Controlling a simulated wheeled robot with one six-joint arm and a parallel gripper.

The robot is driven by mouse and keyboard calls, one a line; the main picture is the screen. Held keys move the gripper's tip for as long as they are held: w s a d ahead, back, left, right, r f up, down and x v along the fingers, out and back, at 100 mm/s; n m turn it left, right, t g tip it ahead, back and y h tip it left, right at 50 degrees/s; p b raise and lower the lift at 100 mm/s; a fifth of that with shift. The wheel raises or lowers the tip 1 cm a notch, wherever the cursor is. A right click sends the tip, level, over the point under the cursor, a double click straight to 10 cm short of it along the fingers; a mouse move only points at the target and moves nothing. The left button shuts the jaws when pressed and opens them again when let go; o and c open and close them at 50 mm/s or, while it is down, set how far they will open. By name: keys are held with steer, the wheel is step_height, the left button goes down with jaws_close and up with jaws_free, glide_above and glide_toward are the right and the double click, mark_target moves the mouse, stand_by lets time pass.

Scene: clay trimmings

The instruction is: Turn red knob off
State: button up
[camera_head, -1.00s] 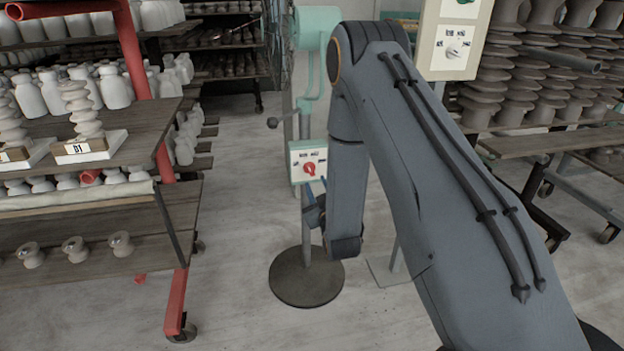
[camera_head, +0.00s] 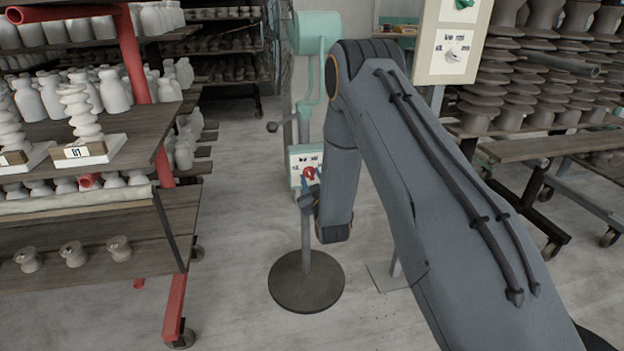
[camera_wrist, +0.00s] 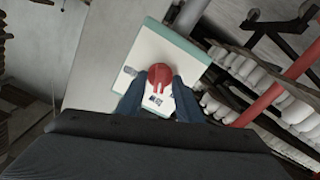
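The red knob (camera_head: 308,174) sits on the face of a small pale control box (camera_head: 294,160) on the green stand. In the wrist view the red knob (camera_wrist: 160,74) shows near the top centre, its ridge pointing down between the fingertips. My gripper (camera_wrist: 160,86) has its two blue-grey fingers apart, one on each side of the knob's lower part. I cannot tell whether they touch it. In the head view my gripper (camera_head: 306,187) is just in front of the box and covers its lower part.
The stand has a round dark base (camera_head: 306,283) on the floor. A larger panel (camera_head: 433,42) with a white knob (camera_head: 452,55) and a green knob (camera_head: 463,4) stands to the right. A red-framed shelf cart (camera_head: 150,130) with pottery is on the left.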

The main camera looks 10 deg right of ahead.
jaws_close()
steer(key=shift+n, duration=0.3)
steer(key=n, duration=0.4)
steer(key=shift+a+n+p, duration=0.1)
steer(key=shift+n+p, duration=0.3)
steer(key=shift+n, duration=2)
jaws_free()
